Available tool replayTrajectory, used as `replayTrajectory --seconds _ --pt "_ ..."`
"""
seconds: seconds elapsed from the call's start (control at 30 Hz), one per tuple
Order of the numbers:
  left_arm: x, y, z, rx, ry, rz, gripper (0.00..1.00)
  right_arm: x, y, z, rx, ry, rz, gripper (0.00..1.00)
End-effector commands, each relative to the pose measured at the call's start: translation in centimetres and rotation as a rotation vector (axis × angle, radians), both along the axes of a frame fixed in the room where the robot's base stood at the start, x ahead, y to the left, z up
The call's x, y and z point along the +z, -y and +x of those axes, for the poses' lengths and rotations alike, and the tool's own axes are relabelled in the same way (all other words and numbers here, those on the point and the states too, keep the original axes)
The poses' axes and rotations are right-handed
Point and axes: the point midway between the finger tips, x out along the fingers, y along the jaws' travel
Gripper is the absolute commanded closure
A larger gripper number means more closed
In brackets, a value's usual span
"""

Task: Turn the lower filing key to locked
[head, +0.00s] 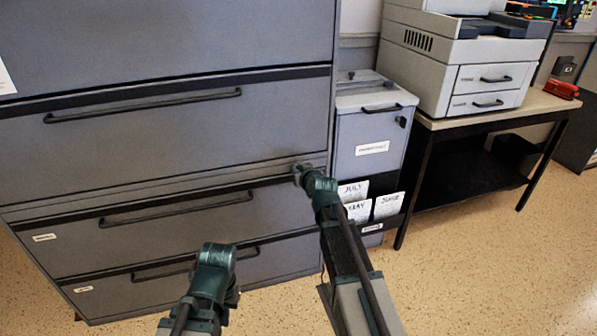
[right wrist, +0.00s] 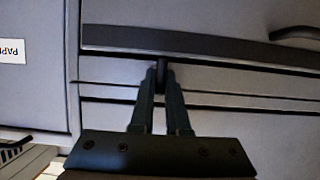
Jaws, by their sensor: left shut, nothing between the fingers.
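The grey filing cabinet (head: 180,150) fills the left of the head view. My right gripper (head: 298,172) reaches its right edge, at the rail between two drawers. In the right wrist view my right gripper (right wrist: 162,80) has its fingertips closed on a small dark key (right wrist: 162,68) at the cabinet front. The fingers hide most of the key, and its lock marking cannot be read. In the head view the right gripper covers the key. My left gripper (head: 214,256) is low in front of the bottom drawers, shut and empty, its fingers mostly hidden by its wrist.
A smaller grey cabinet (head: 375,135) with paper labels stands to the right. Beyond it a printer (head: 460,60) and a red object (head: 561,89) sit on a black-framed table (head: 545,103). The speckled floor (head: 480,270) is clear at the front right.

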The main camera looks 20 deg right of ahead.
Motion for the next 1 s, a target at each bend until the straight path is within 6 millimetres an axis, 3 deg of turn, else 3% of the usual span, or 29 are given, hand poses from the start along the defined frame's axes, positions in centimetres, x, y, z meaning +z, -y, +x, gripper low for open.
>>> replayTrajectory --seconds 0.53,1.0 --pt "-0.1 0.0 0.0 0.000 0.000 0.000 1.00 -0.1 0.2 0.0 -0.002 -0.001 0.053 1.00" --pt "-1.3 0.0 0.0 -0.002 0.000 -0.001 1.00 -0.4 0.6 0.0 -0.001 -0.013 0.440 1.00"
